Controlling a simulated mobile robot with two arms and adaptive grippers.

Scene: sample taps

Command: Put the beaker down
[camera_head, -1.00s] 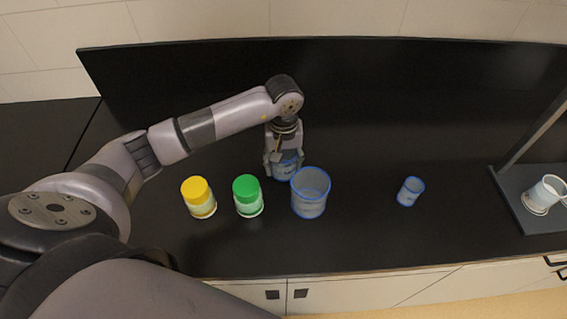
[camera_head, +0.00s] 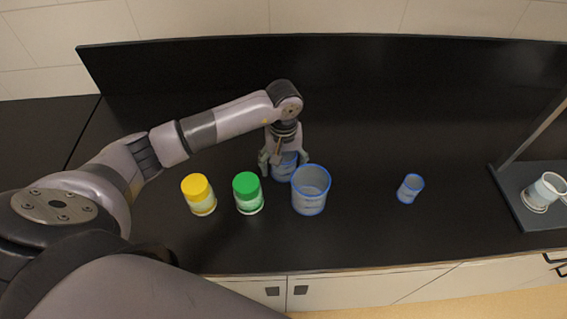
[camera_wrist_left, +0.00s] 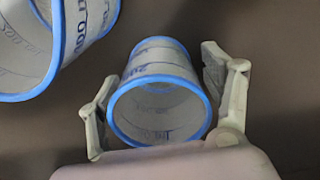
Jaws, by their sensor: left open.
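A blue-rimmed clear beaker (camera_head: 285,168) stands on the black bench, behind and left of a larger blue-rimmed beaker (camera_head: 310,192). My left gripper (camera_head: 284,160) is open around it, with one finger on each side. In the left wrist view the beaker (camera_wrist_left: 158,95) sits between the spread fingers of the left gripper (camera_wrist_left: 162,100), with gaps visible on both sides. The larger beaker (camera_wrist_left: 55,45) fills the upper left of that view. A small blue-rimmed beaker (camera_head: 410,189) stands apart to the right. My right gripper is not in view.
A yellow-capped jar (camera_head: 199,195) and a green-capped jar (camera_head: 248,194) stand at the front left. A dark stand base (camera_head: 538,215) at the right bears a white cup (camera_head: 541,194). The bench between the small beaker and the stand is clear.

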